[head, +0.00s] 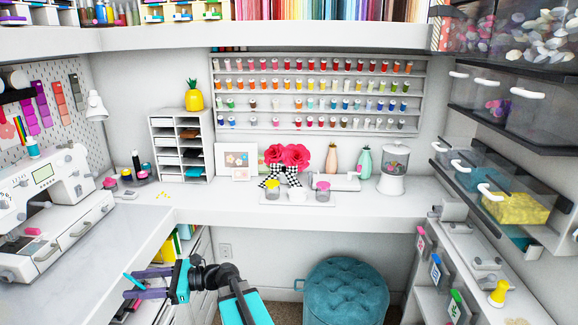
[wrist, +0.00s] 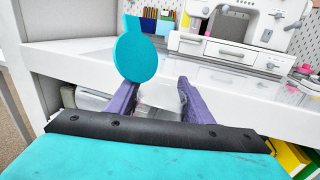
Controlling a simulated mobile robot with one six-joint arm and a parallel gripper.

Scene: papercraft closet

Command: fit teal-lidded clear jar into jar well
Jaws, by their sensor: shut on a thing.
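My gripper (head: 131,284), with purple fingers, is at the lower left in the head view, in front of the left counter's edge. It is shut on the teal-lidded clear jar, whose teal lid (head: 133,279) shows edge-on between the fingers. In the wrist view the round teal lid (wrist: 137,57) stands up beyond my gripper (wrist: 156,92); the clear body is hard to make out. A pale tray (head: 297,199) on the back counter bears a yellow-lidded jar (head: 272,190) and a pink-lidded jar (head: 322,190). I cannot make out an empty well in it.
A sewing machine (head: 45,215) stands on the left counter. A teal tufted stool (head: 345,292) is under the back counter. A white canister (head: 393,170) and red flowers (head: 287,157) stand near the tray. Clear drawers (head: 515,200) jut out at right.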

